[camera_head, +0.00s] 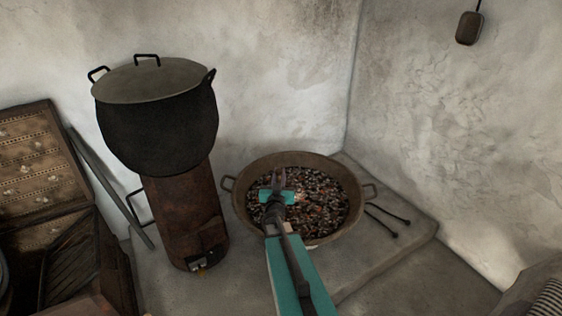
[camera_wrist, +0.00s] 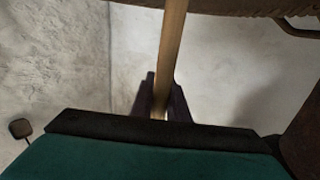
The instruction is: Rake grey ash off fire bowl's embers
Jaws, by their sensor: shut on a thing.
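The fire bowl (camera_head: 352,180), a wide brown pan with two side handles, sits on the low hearth slab. Its embers (camera_head: 328,192) are a bed of dark, grey and whitish bits with some reddish-orange spots. My gripper (camera_head: 277,182) is over the bowl's left-middle part in the head view. In the wrist view my gripper (camera_wrist: 161,95) is shut on a pale wooden handle (camera_wrist: 172,45), which runs up past the bowl's rim (camera_wrist: 225,8). The handle's far end is out of view there, and my arm hides part of the embers.
A rusty cylindrical stove (camera_head: 185,215) with a large lidded black pot (camera_head: 158,125) stands close left of the bowl. Tongs (camera_head: 385,218) lie on the slab (camera_head: 400,250) at right. A wooden chest (camera_head: 40,160) is at far left. Walls close in behind.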

